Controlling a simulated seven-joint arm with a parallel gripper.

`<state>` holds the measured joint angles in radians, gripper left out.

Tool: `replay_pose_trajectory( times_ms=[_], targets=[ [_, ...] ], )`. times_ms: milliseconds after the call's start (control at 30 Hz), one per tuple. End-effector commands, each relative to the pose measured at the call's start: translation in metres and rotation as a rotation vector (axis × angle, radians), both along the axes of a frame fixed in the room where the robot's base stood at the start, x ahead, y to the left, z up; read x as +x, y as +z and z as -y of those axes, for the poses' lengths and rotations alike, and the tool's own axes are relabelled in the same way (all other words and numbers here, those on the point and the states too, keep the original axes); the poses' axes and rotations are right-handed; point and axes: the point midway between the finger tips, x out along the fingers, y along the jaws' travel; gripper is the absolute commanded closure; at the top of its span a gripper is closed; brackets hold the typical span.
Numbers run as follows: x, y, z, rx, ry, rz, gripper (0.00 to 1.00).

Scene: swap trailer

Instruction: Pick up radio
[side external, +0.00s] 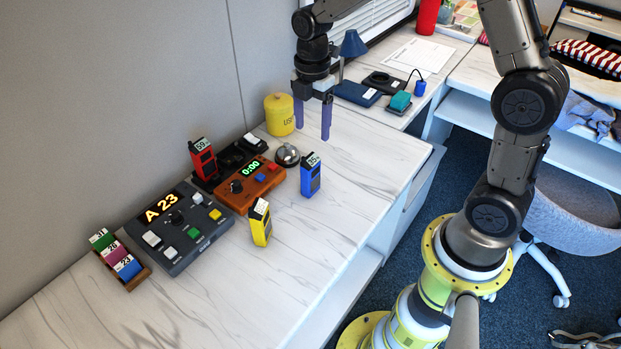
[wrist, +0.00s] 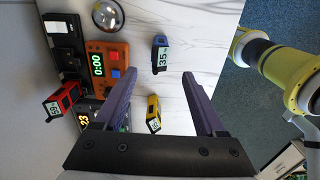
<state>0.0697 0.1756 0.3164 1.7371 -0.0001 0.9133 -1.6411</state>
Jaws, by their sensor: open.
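Three radios show in the side view. A blue radio (side external: 310,176) labelled 35 stands upright on the marble-look desk, a yellow radio (side external: 260,224) stands nearer the front, and a red radio (side external: 203,160) labelled 59 stands at the left in a dark holder. In the wrist view, the blue radio (wrist: 161,56) lies ahead of and between the fingertips, the yellow radio (wrist: 154,113) is between the fingers, and the red radio (wrist: 66,98) is left of them. My gripper (side external: 313,117) has purple fingers, is open and empty, and hangs above the desk near the blue radio, touching nothing.
An orange timer box (side external: 250,183) reading 0:00, a silver bell (side external: 287,155) and a yellow canister (side external: 279,115) stand near the radios. A grey console (side external: 180,230) and a card tray (side external: 137,280) are at left. The desk's front right (side external: 350,215) is clear.

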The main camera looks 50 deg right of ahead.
Motion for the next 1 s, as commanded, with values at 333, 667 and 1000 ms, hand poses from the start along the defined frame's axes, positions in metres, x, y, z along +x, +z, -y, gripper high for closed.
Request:
replay_pose_trajectory(
  times_ms=[333, 667, 1000],
  targets=[
    [-0.001, -0.062, -0.001, 0.000, -0.001, -0.003, 0.28],
    [-0.002, -0.089, -0.005, 0.000, 0.000, -0.004, 0.28],
    [-0.001, -0.124, -0.009, 0.000, -0.001, -0.001, 0.28]
  ],
)
